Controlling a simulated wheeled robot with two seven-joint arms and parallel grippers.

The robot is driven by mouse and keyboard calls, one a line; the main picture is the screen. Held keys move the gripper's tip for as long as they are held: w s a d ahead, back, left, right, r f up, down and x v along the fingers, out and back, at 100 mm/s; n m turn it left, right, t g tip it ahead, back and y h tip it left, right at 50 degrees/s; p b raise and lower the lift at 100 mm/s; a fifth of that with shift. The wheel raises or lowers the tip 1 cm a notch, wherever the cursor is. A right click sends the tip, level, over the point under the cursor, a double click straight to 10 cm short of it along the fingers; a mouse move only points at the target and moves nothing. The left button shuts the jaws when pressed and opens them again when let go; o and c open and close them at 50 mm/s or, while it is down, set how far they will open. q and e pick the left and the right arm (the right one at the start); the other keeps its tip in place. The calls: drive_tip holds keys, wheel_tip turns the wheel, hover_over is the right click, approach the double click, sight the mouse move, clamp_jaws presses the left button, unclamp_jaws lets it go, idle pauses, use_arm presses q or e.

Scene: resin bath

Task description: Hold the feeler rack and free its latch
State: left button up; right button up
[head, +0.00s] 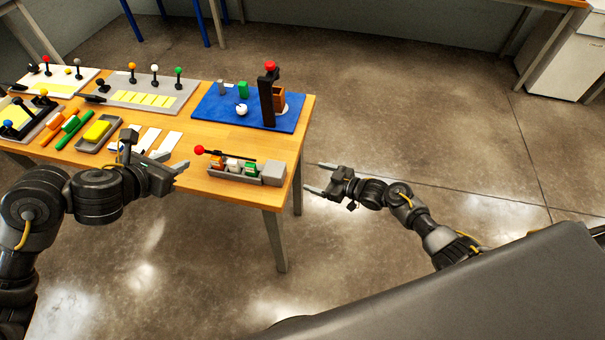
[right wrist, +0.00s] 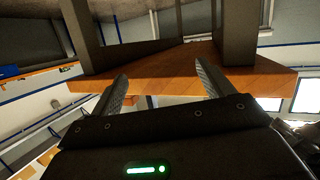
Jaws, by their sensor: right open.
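The feeler rack is a grey tray (head: 232,178) near the table's front right corner in the head view. It holds orange, white and green pieces and has a grey block at its right end. A dark bar with a red ball (head: 199,150) at its left end lies over the pieces and looks like the latch. My left gripper (head: 174,159) is open and empty, left of the rack and apart from it. My right gripper (head: 315,177) is open and empty, beyond the table's right edge. Its parted fingers also show in the right wrist view (right wrist: 162,82).
The wooden table (head: 225,190) carries a blue mat (head: 210,110) with a dark upright post (head: 267,100), grey lever panels (head: 175,98) and a yellow block in a tray (head: 97,131). White cards lie left of the rack.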

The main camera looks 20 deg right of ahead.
sight(267, 166)
drive_tip(key=s+a+r+n+y, duration=0.1)
drive_tip(key=a+r+y, duration=0.1)
drive_tip(key=r, duration=0.1)
drive_tip(key=s+a+r+n+g+y, duration=0.1)
drive_tip(key=a+r+y, duration=0.1)
drive_tip(key=r, duration=0.1)
drive_tip(key=s+a+r+n+g+y, duration=0.1)
drive_tip(key=s+a+r, duration=0.1)
drive_tip(key=r, duration=0.2)
drive_tip(key=shift+s+a+y, duration=0.1)
drive_tip(key=shift+a+y, duration=0.15)
drive_tip(key=shift+y, duration=0.15)
drive_tip(key=x, duration=1.1)
drive_tip(key=shift+f, duration=0.15)
drive_tip(key=shift+d, duration=0.1)
drive_tip(key=c, duration=1.2)
